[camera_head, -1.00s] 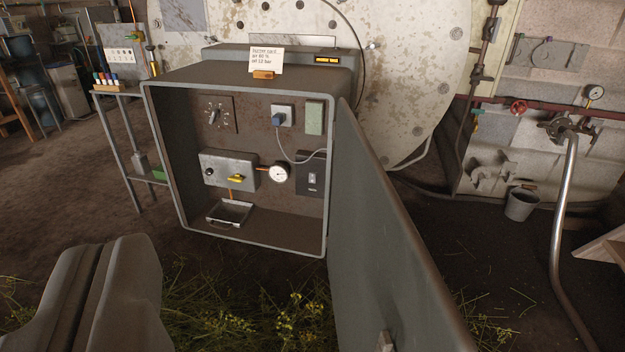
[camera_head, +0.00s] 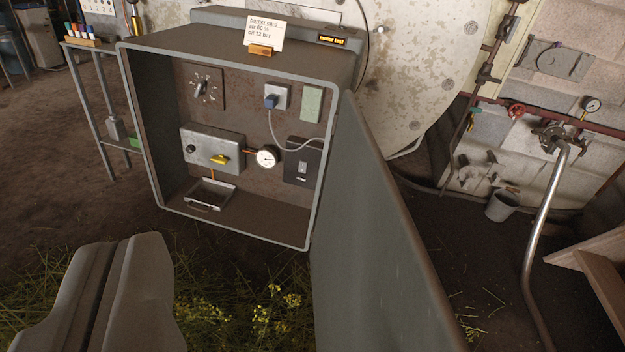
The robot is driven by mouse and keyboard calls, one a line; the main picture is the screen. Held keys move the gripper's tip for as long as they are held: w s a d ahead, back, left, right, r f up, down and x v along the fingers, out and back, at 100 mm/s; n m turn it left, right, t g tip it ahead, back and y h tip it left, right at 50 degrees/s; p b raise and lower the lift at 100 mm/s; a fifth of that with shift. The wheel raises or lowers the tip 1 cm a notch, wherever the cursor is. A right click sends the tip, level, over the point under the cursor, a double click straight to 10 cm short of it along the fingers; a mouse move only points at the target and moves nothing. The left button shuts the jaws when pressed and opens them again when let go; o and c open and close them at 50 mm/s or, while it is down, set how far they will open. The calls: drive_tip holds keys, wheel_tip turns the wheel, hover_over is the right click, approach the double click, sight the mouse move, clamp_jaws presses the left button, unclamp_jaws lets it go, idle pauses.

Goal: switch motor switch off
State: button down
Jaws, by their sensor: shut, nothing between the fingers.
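The motor switch looks to be the small light toggle (camera_head: 302,167) on a dark plate (camera_head: 298,178) at the lower right of the open grey cabinet (camera_head: 228,225). Its label is too small to read, and I cannot tell its position for sure. My gripper (camera_head: 112,260) shows large at the lower left, shut and empty. It is in front of the cabinet, well apart from the switch. The cabinet door (camera_head: 372,240) stands open on the right, close to the switch plate.
Inside the cabinet are a rotary dial (camera_head: 204,88), a blue plug (camera_head: 271,101), a yellow valve handle (camera_head: 221,159), a gauge (camera_head: 267,157) and a small tray (camera_head: 209,194). A burner card (camera_head: 264,32) stands on top. Cut herbs (camera_head: 225,305) lie on the floor in front.

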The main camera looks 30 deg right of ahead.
sight(303, 167)
drive_tip(key=w+d+f+g+h, duration=0.15)
drive_tip(key=w+d+f, duration=0.3)
drive_tip(key=w, duration=0.65)
drive_tip(key=w+d+f+n+g, duration=0.1)
drive_tip(key=w+d+f+g, duration=0.3)
drive_tip(key=w, duration=0.6)
drive_tip(key=w+d+f+g+h, duration=0.1)
drive_tip(key=w+d+f, duration=0.1)
drive_tip(key=w+f, duration=0.65)
drive_tip(key=w+d+f+g+h, duration=0.1)
drive_tip(key=w+d+f, duration=0.3)
drive_tip(key=w+f, duration=0.3)
drive_tip(key=w+d+f+n+g, duration=0.1)
drive_tip(key=w+d+f, duration=0.4)
drive_tip(key=f, duration=0.6)
drive_tip(key=w+d+f+g+h, duration=0.1)
drive_tip(key=w+d+f+g, duration=0.1)
drive_tip(key=w+d+f, duration=0.3)
drive_tip(key=w+f, duration=0.3)
drive_tip(key=w, duration=0.1)
drive_tip(key=shift+w+d+f+h, duration=0.15)
drive_tip(key=shift+d+f+h, duration=0.05)
drive_tip(key=shift+f+h, duration=0.2)
drive_tip(key=w+d+f, duration=0.1)
drive_tip(key=w+d, duration=0.4)
drive_tip(key=w, duration=0.2)
drive_tip(key=shift+w+d, duration=0.15)
drive_tip(key=shift+w+d, duration=0.15)
drive_tip(key=shift+w, duration=0.1)
